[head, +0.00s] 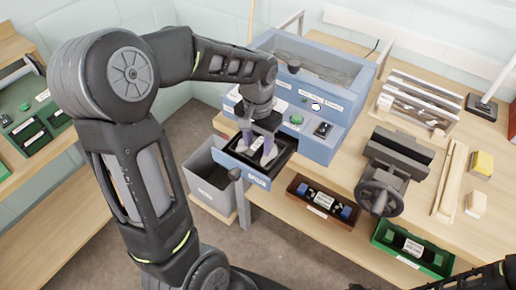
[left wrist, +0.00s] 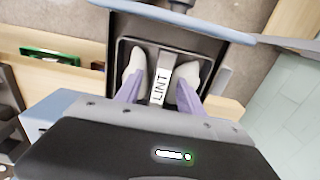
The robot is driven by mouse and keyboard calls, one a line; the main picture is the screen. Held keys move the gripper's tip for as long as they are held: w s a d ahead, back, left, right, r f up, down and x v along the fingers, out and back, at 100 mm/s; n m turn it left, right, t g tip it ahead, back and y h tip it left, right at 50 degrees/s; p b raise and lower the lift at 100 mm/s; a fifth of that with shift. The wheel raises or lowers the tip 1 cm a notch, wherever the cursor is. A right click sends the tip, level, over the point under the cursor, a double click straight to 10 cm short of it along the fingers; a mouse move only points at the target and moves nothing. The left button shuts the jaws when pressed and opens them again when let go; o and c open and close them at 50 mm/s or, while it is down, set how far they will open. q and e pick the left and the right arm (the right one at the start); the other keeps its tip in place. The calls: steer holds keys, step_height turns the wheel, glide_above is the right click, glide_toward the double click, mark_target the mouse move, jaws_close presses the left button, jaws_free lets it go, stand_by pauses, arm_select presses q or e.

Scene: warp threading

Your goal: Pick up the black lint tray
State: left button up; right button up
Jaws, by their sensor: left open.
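The black lint tray (left wrist: 122,62) sits in the pulled-out drawer (head: 232,163) of the blue machine (head: 318,142). In the left wrist view a white LINT label runs along its middle. My left gripper (head: 262,152) points down into the tray. In the left wrist view its two pale fingertips (left wrist: 162,78) are apart, one on each side of the labelled strip. I cannot tell whether they touch it. The near part of the tray is hidden behind the gripper body in that view. My right gripper does not show, only dark arm parts at the lower right.
A grey bin (head: 208,180) stands below and left of the drawer. A brown tray (head: 310,203) and a green tray (head: 385,238) are at the bench front. A black vise (head: 385,165) stands right of the machine. Wooden bars (head: 452,178) lie farther right.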

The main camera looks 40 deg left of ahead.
arm_select(q)
jaws_close()
stand_by(0.5)
